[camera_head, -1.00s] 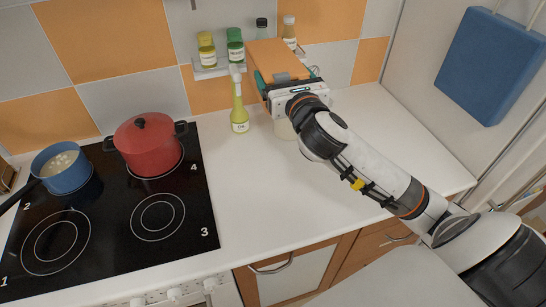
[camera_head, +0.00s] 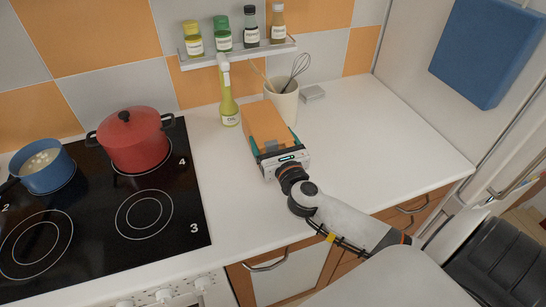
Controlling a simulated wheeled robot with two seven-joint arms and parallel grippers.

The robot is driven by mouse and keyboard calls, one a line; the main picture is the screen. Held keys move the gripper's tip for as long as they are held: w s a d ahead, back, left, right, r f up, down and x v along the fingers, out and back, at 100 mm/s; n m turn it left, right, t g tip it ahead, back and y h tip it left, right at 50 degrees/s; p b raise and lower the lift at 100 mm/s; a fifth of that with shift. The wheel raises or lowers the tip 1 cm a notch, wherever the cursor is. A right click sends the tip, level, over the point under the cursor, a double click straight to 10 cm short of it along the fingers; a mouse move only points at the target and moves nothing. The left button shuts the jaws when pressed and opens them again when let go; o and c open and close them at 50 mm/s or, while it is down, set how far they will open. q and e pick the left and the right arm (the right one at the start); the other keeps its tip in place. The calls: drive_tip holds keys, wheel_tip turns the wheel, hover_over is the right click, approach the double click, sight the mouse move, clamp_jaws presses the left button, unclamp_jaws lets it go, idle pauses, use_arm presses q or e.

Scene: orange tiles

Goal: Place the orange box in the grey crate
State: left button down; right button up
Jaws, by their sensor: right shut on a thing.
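The orange box (camera_head: 264,122) is held in my right gripper (camera_head: 270,148), whose teal-edged fingers are shut on its near end. The box lies lengthwise away from the gripper, over the white counter beside the oil bottle and the utensil pot. Whether its underside touches the counter is hidden. No grey crate shows in view. My left gripper does not show.
The oil bottle (camera_head: 229,104) and a cream pot (camera_head: 283,103) with a whisk stand close behind the box. A spice shelf (camera_head: 240,53) hangs above. A red pot (camera_head: 134,142) and blue saucepan (camera_head: 45,168) stand on the hob at left. The counter (camera_head: 370,145) at right is clear.

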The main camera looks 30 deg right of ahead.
drive_tip(key=shift+f+b, duration=0.55)
drive_tip(key=shift+f, duration=2)
drive_tip(key=shift+f, duration=0.1)
drive_tip(key=o, duration=0.9)
